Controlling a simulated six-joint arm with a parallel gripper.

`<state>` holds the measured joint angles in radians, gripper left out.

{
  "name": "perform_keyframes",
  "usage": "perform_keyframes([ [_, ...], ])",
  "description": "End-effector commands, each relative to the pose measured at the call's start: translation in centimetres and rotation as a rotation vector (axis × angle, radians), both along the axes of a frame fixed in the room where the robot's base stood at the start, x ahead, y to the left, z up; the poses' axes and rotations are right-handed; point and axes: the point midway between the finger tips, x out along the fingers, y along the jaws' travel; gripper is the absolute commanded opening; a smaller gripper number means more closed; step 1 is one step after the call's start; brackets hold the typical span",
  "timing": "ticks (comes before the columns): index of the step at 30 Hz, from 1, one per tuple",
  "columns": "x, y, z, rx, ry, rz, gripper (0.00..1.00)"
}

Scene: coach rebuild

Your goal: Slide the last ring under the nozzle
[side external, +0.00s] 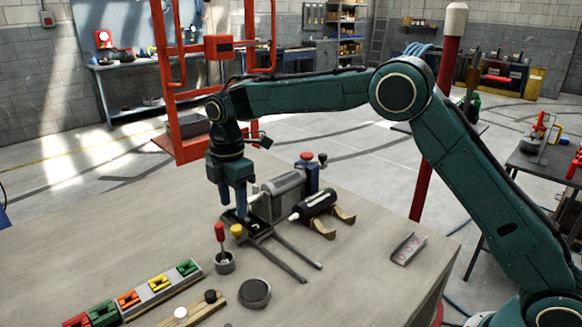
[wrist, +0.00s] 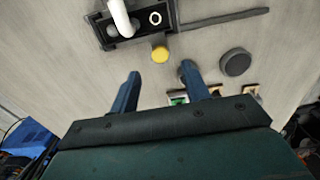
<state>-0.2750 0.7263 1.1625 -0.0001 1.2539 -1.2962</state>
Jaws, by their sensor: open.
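A black slide block (wrist: 137,37) carries a pale ring (wrist: 155,18) on its top. A white nozzle (wrist: 120,14) comes down over the block, left of that ring in the wrist view. A yellow knob (wrist: 159,54) sticks out from the block's near edge; it also shows in the side view (side external: 236,231). My gripper (wrist: 160,70) is open and empty, its fingers apart on either side of the knob's line and short of it in the wrist view. In the side view my gripper (side external: 233,211) points down at the block, partly hiding it and the nozzle.
Dark rails (side external: 285,255) run from the block. A red-handled tool in a cup (side external: 224,262), a black disc (side external: 255,293) and a toy train (side external: 158,283) stand nearby. A black cylinder (side external: 317,203) rests on wooden cradles. The table's right side is mostly clear around a small tray (side external: 403,257).

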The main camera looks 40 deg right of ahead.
Motion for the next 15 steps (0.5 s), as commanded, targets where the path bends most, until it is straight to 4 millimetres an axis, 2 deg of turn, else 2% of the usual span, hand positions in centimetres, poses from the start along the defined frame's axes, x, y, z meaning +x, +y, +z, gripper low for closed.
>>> perform_keyframes([
  [6,-0.1,0.0,-3.3,-0.001,0.003,0.0,0.47],
  [15,0.0,0.0,-5.8,0.0,0.0,0.0,0.47],
])
